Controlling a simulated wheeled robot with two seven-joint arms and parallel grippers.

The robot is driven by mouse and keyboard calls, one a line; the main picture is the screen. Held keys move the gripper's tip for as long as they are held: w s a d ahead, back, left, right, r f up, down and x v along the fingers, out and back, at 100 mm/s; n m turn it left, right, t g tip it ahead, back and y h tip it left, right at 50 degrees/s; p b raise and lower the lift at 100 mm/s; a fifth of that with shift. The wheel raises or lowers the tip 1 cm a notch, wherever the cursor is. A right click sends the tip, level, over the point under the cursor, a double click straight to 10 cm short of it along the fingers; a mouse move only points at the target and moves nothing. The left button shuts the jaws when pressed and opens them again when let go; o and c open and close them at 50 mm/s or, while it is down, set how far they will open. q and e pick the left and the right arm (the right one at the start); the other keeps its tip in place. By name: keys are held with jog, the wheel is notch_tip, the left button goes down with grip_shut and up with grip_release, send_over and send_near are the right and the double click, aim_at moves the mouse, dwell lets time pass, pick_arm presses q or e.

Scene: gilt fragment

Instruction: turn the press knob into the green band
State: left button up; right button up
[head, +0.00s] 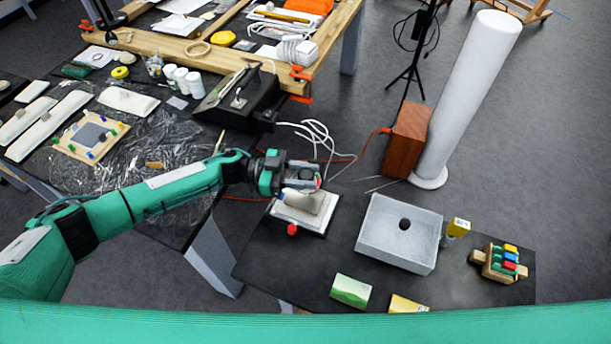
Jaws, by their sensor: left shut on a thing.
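The press (297,216) is a small white and black base with a beige block on top, near the left end of the dark front table. My left gripper (306,178) reaches in from the left and is over the top of the press. It is shut on what appears to be the press knob, which the fingers mostly hide. A red part shows at the fingers' right side. I cannot make out the green band or the knob's pointer. A red ball-like part (292,230) sits at the press's front edge. My right gripper is not in view.
A green and white card (350,291) lies in front. White cables (318,134) hang behind the gripper.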

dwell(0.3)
pick_arm(q)
jog(key=o, duration=1)
jog(key=shift+a+f, duration=0.1)
jog(key=shift+a, duration=0.2)
jog(key=a+b, duration=0.1)
jog(key=a, duration=0.3)
jog(key=w+a+b, duration=0.1)
jog(key=a+b, duration=0.1)
jog(key=a, duration=0.2)
jog(key=w+a+b, duration=0.1)
jog(key=a+b, duration=0.1)
jog(key=a, duration=0.3)
jog(key=shift+s, duration=0.1)
